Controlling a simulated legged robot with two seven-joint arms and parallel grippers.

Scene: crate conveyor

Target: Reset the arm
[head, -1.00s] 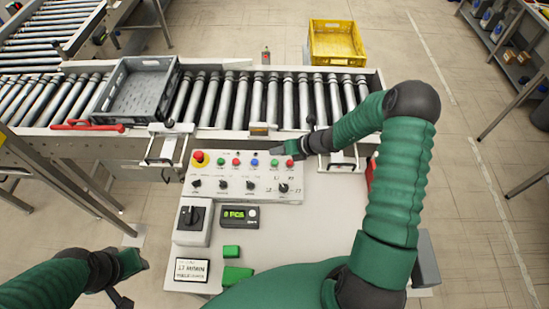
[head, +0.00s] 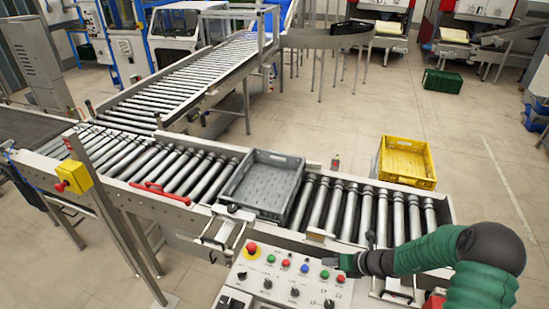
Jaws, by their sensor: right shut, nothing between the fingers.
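My right arm comes in from the right edge, and its dark gripper (head: 345,263) is shut and empty. The gripper is over the right end of the control panel (head: 252,284), by the red button (head: 340,279) and the green button (head: 325,274). I cannot tell whether it touches either button. The panel also carries a red emergency stop (head: 251,248) on a yellow ring, and several dark knobs. The panel's lower part is cut off by the frame. My left gripper is out of view.
A grey crate (head: 228,199) sits on the roller conveyor (head: 376,214) just behind the panel. A yellow crate (head: 408,181) is beyond the conveyor. A post with a yellow box (head: 73,178) stands at left. Open floor lies at back right.

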